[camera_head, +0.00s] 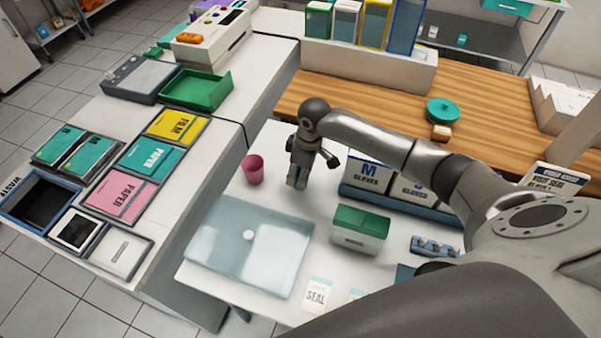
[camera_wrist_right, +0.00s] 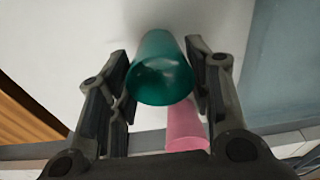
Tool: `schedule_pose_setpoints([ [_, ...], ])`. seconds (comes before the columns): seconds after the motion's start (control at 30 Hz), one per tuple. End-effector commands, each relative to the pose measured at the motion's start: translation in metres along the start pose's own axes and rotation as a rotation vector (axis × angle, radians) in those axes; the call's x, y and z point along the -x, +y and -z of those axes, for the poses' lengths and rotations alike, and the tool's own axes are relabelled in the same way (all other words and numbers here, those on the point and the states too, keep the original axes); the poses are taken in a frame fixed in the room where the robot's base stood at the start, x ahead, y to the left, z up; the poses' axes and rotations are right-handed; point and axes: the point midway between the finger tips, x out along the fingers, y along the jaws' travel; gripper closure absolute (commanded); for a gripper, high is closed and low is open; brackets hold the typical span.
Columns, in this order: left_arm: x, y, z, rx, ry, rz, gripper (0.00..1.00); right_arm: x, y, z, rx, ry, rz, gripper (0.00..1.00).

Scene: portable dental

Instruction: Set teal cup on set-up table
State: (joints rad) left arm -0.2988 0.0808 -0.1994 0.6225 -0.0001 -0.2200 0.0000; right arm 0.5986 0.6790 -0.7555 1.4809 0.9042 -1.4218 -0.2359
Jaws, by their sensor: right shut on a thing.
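The teal cup (camera_wrist_right: 160,72) is between the two fingers of my right gripper (camera_wrist_right: 158,88) in the wrist view, with its round end toward the camera. In the head view my right gripper (camera_head: 299,181) points down over the white set-up table (camera_head: 278,203), and it hides most of the cup. The gripper is shut on the cup. I cannot tell whether the cup touches the table. My left gripper is not in view.
A pink cup (camera_head: 253,170) stands just left of the gripper; it also shows in the wrist view (camera_wrist_right: 184,128). A pale clear tray (camera_head: 248,262) lies in front. Glove boxes (camera_head: 368,177) and a green-lidded box (camera_head: 360,229) stand to the right.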

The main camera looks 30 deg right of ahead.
Motion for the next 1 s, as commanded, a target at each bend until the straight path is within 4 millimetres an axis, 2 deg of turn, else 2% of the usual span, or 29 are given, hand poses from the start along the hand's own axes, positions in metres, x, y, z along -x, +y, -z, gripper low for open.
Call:
schedule_pose_setpoints([
  [0.13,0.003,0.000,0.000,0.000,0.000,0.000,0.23,-0.012,0.000,-0.002,-0.001,-0.001,0.001,0.78],
  [0.53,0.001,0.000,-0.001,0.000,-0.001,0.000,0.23,-0.016,0.000,-0.003,0.000,0.000,0.000,0.78],
  [0.57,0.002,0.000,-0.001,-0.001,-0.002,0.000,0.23,-0.016,0.000,-0.003,0.000,0.000,0.000,0.50],
  [0.7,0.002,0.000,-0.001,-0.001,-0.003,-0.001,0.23,-0.016,0.000,-0.003,0.000,0.000,0.000,0.32],
  [1.0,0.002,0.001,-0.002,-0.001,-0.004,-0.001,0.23,-0.015,0.000,-0.002,0.000,0.000,0.000,0.32],
])
